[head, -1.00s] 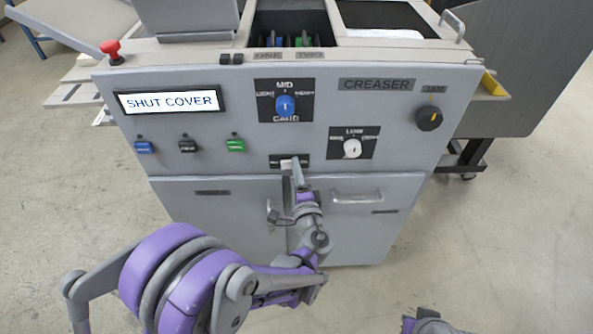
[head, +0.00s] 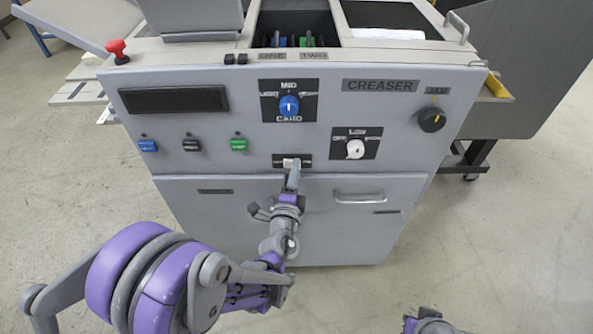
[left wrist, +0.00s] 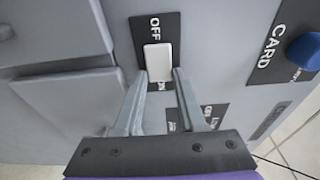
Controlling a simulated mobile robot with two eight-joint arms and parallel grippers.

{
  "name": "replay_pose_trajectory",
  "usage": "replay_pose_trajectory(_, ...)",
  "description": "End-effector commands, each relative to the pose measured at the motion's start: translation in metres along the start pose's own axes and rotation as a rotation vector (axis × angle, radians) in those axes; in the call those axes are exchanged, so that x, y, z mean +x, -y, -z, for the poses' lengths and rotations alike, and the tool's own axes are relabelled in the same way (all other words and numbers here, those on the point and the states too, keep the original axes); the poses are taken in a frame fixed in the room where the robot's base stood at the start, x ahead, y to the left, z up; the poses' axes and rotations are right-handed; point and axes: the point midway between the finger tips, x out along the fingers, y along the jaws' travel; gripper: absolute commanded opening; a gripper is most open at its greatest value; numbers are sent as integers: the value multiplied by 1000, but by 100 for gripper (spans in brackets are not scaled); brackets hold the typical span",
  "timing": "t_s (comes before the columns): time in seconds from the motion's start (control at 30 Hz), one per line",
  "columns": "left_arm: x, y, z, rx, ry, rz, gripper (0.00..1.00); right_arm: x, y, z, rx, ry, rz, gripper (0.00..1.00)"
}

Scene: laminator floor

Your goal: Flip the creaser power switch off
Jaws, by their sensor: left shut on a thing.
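The creaser (head: 400,180) is a grey cabinet with a sloped control panel. Its power switch is a white rocker (left wrist: 158,62) on a black plate (left wrist: 141,35) marked OFF at one end; it also shows small in the head view (head: 291,162). My left gripper (left wrist: 160,74) is shut on the switch, one finger at each side of it. In the head view the same gripper (head: 291,175) partly covers the switch plate. The panel's display (head: 173,99) is dark and blank. Of my right arm only a small part shows at the bottom edge.
Above the switch is a blue knob (head: 289,106); right of it are a white knob (head: 355,149) and a black knob (head: 431,120). Blue, black and green buttons sit to the left. A red stop button (head: 117,50) stands on top. A door handle (head: 359,198) sticks out below.

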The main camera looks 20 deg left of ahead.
Motion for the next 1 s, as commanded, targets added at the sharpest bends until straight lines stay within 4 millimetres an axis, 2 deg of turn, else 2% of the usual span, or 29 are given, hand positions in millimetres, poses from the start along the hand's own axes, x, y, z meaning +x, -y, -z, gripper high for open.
replay_pose_trajectory(0.3,0,0,0,2,-2,1,0,0,0,0,0,0,0,0)
replay_pose_trajectory(0.33,0,0,0,2,-2,1,45,0,0,0,0,0,0,0)
replay_pose_trajectory(0.47,0,0,0,2,-2,0,69,0,0,0,0,0,0,0)
replay_pose_trajectory(0.8,-2,0,0,1,-3,0,70,0,0,0,0,0,0,0)
replay_pose_trajectory(0.87,-7,0,0,0,-3,0,70,0,0,0,0,0,0,0)
replay_pose_trajectory(1.0,-30,0,0,1,-3,0,70,2,0,-1,0,1,0,0)
